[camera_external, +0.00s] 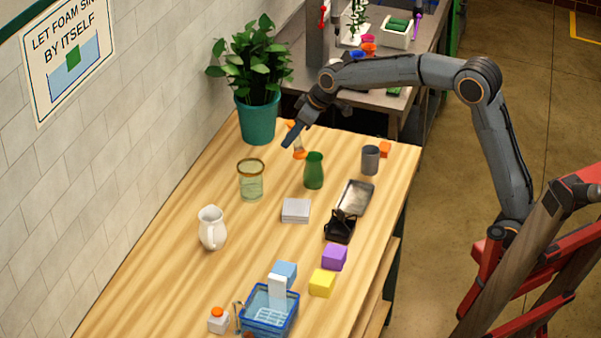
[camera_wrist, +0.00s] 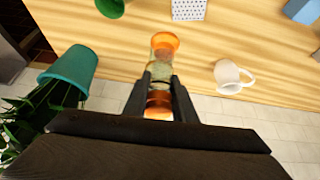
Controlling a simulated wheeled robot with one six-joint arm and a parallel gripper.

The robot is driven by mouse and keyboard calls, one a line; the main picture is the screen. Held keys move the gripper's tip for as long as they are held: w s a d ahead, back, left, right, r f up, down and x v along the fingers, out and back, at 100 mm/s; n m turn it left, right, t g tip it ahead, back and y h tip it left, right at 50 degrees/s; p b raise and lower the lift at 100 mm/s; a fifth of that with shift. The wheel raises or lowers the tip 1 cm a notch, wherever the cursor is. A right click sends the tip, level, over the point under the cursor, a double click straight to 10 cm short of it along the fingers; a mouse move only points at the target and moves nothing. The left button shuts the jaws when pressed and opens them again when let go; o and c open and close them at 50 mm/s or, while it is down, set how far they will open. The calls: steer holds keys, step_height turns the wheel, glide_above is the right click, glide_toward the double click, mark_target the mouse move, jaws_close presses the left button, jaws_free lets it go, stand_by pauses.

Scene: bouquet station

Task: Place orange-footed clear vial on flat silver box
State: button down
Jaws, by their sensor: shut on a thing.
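My gripper (camera_external: 296,142) is shut on the orange-footed clear vial (camera_external: 299,146), near the far end of the table. In the wrist view the vial (camera_wrist: 162,50) is between the two fingers (camera_wrist: 158,88), with orange at both ends and a clear middle. The fingers hide part of it. The flat silver box (camera_external: 296,210) lies on the table nearer the camera, with its bare top showing. In the wrist view a pale dotted box (camera_wrist: 188,10), apparently the same one, is at the top edge. The vial is apart from it.
A green vase (camera_external: 314,170) and a glass jar (camera_external: 251,180) stand between my gripper and the box. A white pitcher (camera_external: 212,228), metal tray (camera_external: 354,198), black holder (camera_external: 340,228) and grey cup (camera_external: 370,160) stand around. A potted plant (camera_external: 257,118) is at the far left.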

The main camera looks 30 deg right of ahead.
steer(key=s+a, duration=0.2)
steer(key=s, duration=0.3)
steer(key=t+y+b, duration=0.1)
steer(key=b, duration=0.5)
glide_above(293, 206)
step_height(293, 206, down, 6)
steer(key=r, duration=0.1)
steer(key=shift+w+a+f+b, duration=0.1)
steer(key=shift+f+b, duration=0.15)
steer(key=shift+b, duration=0.45)
steer(key=b, duration=0.3)
steer(key=shift+r+t+y, duration=0.15)
steer(key=shift+t+y, duration=0.25)
steer(key=b, duration=0.2)
steer(key=shift+r+t+y+b, duration=0.2)
steer(key=shift+t+y+b, duration=0.1)
steer(key=shift+b, duration=0.1)
step_height(293, 206, down, 10)
steer(key=shift+b, duration=1)
steer(key=c, duration=1.5)
jaws_free()
steer(key=shift+o, duration=0.2)
